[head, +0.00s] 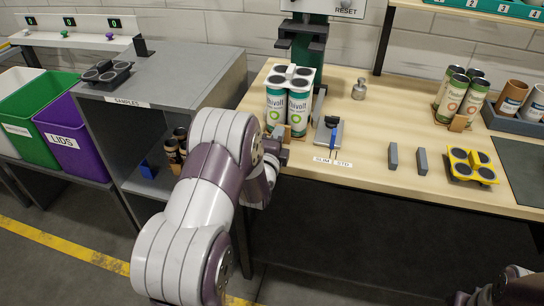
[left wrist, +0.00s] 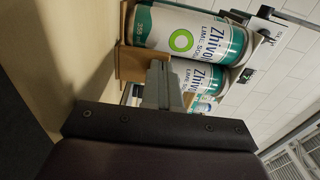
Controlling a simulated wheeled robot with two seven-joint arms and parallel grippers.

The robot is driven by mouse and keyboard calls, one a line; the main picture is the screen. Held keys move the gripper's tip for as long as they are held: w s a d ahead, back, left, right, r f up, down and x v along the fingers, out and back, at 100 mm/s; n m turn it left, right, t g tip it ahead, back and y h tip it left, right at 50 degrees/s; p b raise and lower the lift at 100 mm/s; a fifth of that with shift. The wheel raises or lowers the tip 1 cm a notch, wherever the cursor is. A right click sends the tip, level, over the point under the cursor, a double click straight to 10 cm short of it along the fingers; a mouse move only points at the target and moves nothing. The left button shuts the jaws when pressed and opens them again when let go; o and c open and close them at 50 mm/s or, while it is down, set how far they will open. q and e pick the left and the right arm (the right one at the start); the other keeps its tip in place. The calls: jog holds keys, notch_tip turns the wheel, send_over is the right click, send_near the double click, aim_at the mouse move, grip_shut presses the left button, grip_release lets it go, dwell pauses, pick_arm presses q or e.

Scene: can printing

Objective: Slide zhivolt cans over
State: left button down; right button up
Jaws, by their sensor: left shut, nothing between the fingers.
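The white and green Zhivolt cans (head: 276,106) stand upright in a group at the back left of the wooden bench, under a green post, with a white multi-ring holder (head: 292,73) on their tops. A small wooden block (head: 297,133) sits at their base. In the left wrist view the cans (left wrist: 190,32) lie sideways in the picture, just beyond the fingers. My left gripper (left wrist: 163,85) is shut and empty, low in front of the cans; whether it touches the block or cans I cannot tell. My arm partly hides it in the head view. My right gripper is out of view.
A flat plate with a blue-handled tool (head: 329,134) lies right of the cans. Two grey blocks (head: 393,156), a yellow can holder (head: 472,165) and other cans (head: 462,97) stand farther right. A grey shelf unit (head: 165,75) stands left.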

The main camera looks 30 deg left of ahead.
pick_arm(q)
jog(key=b+x, duration=0.5)
jog(key=x, duration=0.8)
jog(key=shift+d+f, duration=0.1)
jog(key=shift+f, duration=0.05)
jog(key=shift+w, duration=0.25)
jog(key=shift+s+b, duration=0.1)
jog(key=shift+b, duration=0.25)
